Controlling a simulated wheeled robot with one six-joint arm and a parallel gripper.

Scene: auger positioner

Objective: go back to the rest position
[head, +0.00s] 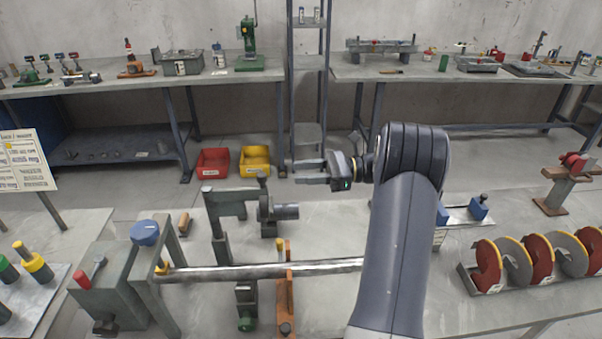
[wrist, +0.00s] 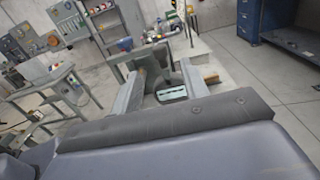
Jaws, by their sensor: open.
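My gripper (head: 298,172) shows in the head view near the middle, pointing left with its two fingers apart. No object shows between the fingers there. The gripper is raised, and in the picture it lies just right of a dark clamp-like fixture (head: 222,208) on the near bench. In the wrist view the gripper (wrist: 161,78) shows its two fingers spread, with a grey upright block (wrist: 150,62) seen between and beyond them. I cannot tell how far that block is from the fingertips.
The near bench (head: 330,310) carries a long metal rod (head: 320,267), a blue knob (head: 145,232), a rack of red and grey discs (head: 541,258) and a blue-ended fixture (head: 479,207). A red bin (head: 213,162) and a yellow bin (head: 255,160) stand beyond, below the back bench (head: 110,86).

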